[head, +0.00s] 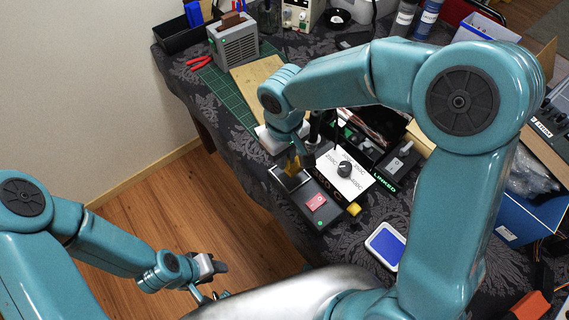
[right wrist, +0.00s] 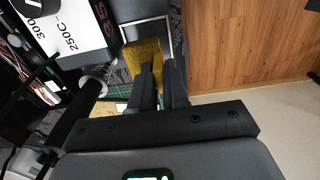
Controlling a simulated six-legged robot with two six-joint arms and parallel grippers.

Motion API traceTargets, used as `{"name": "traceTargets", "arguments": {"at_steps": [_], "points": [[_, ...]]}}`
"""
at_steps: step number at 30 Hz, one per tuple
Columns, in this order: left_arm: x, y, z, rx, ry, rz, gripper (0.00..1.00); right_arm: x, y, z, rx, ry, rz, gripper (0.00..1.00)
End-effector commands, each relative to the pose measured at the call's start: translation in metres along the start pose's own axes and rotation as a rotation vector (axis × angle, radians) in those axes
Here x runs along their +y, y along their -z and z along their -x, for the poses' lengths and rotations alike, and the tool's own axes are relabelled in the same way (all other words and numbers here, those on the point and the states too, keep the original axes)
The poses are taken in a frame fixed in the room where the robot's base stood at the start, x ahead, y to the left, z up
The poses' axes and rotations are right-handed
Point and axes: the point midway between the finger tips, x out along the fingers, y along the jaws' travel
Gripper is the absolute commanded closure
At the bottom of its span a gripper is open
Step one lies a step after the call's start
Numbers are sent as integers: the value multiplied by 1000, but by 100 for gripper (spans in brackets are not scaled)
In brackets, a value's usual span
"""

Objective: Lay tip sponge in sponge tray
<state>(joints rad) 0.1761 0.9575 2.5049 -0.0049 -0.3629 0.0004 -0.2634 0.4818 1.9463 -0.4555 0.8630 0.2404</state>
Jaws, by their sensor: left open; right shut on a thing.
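The tip sponge (head: 293,165) is a small yellow-brown block. My right gripper (head: 299,153) is shut on it; the right wrist view shows the sponge (right wrist: 144,52) pinched between the two dark fingertips (right wrist: 157,72). The sponge tray (head: 291,182) is a dark square recess with a silver rim at the left end of the dark station. The sponge is at the tray, tilted and overlapping its far part. Whether it touches the tray is unclear. The tray's rim (right wrist: 169,38) also shows in the right wrist view. My left gripper (head: 207,291) is open and empty, low at the left above the floor.
A blue pad (head: 387,246) lies to the right. A green mat (head: 226,98) and grey box (head: 235,42) are further back. Floor lies left of the table.

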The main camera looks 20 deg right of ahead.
Motion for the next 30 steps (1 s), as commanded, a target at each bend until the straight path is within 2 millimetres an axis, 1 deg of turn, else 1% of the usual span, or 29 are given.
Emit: {"name": "traceTargets", "arguments": {"at_steps": [2, 6, 9, 17, 22, 23, 24, 25, 30], "points": [[0, 0, 0, 0, 0, 0, 57, 0, 0, -8, -2, 0, 0, 100], [0, 0, -2, 0, 0, 0, 57, 1, 1, -32, -5, 0, 0, 100], [-1, 0, -2, 0, 0, 0, 57, 1, 2, -43, -2, 0, -1, 100], [-1, 0, -2, 0, 0, 0, 57, 1, 3, -45, 1, 0, -1, 100], [-3, 0, -7, 0, 0, 0, 57, 1, 3, -50, 1, 0, -1, 100], [-2, 0, -5, 0, 0, 0, 57, 1, 3, -48, 1, 0, -1, 76], [-2, 0, -5, 0, 0, 0, 57, 1, 3, -48, 1, 0, 0, 63], [-2, 0, -5, 0, 0, 0, 57, 1, 3, -48, 0, 0, 0, 60], [-2, 0, -5, 0, 0, 0, 57, 1, 3, -48, 0, 0, 0, 60]]}}
